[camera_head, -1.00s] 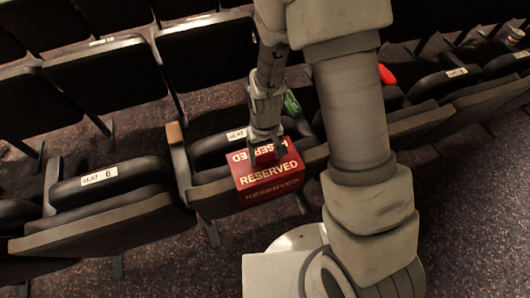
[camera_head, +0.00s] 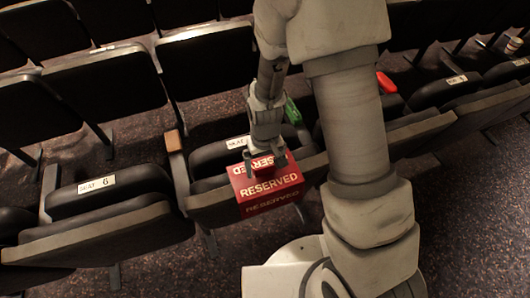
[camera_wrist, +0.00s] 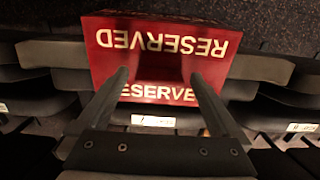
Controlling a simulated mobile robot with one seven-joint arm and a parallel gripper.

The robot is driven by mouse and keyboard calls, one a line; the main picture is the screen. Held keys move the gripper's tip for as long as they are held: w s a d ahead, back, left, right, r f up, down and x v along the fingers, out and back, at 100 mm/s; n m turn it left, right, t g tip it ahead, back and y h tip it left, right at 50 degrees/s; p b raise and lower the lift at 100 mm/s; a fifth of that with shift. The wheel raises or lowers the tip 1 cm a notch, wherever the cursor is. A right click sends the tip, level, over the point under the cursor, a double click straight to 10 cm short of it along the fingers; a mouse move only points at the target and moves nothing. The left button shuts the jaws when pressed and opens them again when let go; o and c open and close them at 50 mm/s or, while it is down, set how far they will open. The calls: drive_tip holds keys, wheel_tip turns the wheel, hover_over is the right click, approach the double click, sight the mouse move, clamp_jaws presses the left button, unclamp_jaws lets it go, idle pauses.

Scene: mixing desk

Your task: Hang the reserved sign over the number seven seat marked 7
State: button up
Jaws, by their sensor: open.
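The red reserved sign (camera_head: 268,190), folded with white RESERVED lettering on its faces, sits over the front of the seat (camera_head: 214,158) to the right of seat 6. This seat's white label (camera_head: 237,142) shows, but its number is hidden by my gripper in the head view and unreadable in the wrist view (camera_wrist: 153,121). My gripper (camera_head: 265,158) points down at the sign's top. In the wrist view, my gripper (camera_wrist: 158,78) has its fingers wide apart, with the sign (camera_wrist: 160,40) between and beyond them. I cannot tell whether the fingers touch it.
Seat 6 (camera_head: 97,184) is to the left, with a wooden-topped armrest (camera_head: 173,141) between. A green object (camera_head: 292,111) and a red object (camera_head: 386,82) lie on seats behind my arm. A cup (camera_head: 513,45) stands at the far right. Dark seat backs line the row behind.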

wheel_tip(320, 180, up, 17)
drive_tip(key=p, duration=0.2)
drive_tip(key=shift+r, duration=0.2)
drive_tip(key=s+d+r+m+t, duration=0.1)
drive_tip(key=s+d+r+t, duration=0.1)
drive_tip(key=s+d+r, duration=0.3)
drive_tip(key=s+d+r+m+t, duration=0.2)
drive_tip(key=s+d+r, duration=0.3)
drive_tip(key=r, duration=0.7)
drive_tip(key=shift+s+d+t, duration=0.3)
drive_tip(key=shift+s+t, duration=0.5)
drive_tip(key=shift+s, duration=0.35)
drive_tip(key=shift+r, duration=0.1)
